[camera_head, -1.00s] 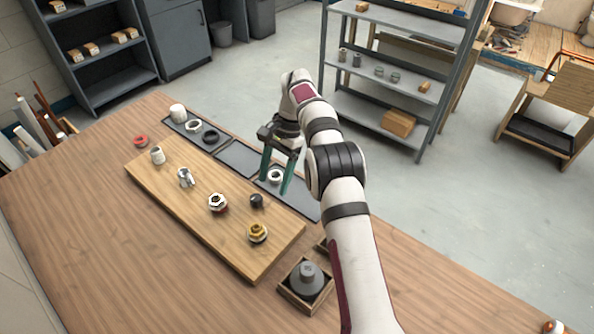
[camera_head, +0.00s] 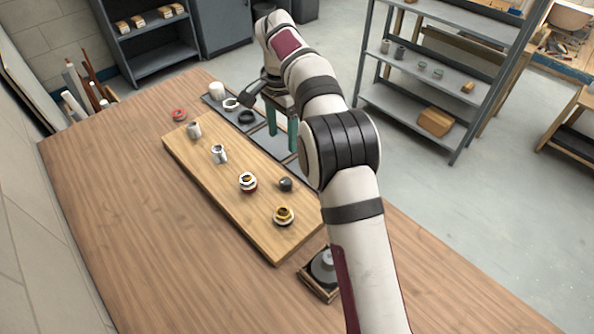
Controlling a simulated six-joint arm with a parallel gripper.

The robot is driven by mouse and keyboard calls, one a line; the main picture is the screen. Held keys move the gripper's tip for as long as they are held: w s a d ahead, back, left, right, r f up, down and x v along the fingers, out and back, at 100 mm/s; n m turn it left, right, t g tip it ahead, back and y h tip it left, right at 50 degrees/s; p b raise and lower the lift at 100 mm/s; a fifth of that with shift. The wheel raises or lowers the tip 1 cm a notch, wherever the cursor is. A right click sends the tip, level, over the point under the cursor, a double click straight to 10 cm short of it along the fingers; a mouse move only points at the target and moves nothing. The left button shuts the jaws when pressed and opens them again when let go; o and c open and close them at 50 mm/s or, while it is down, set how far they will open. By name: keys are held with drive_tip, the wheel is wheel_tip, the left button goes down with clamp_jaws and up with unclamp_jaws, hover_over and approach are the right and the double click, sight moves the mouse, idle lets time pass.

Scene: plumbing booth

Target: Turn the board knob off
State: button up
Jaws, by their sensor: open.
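A wooden board (camera_head: 215,192) lies on the table and carries several fittings. A small dark round piece, which looks like the knob (camera_head: 286,184), sits near its right edge. Its marking or turn position is too small to tell. My gripper (camera_head: 282,138) has green fingers that point down, apart and with nothing seen between them. It hangs behind the knob in the picture, over the dark tray area, not touching the knob.
A red ring (camera_head: 179,115) lies on the table. A wooden box (camera_head: 333,295) stands at front right. The table's left is clear.

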sight(285, 181)
wheel_tip(285, 181, down, 15)
drive_tip(key=shift+f, duration=0.15)
clamp_jaws()
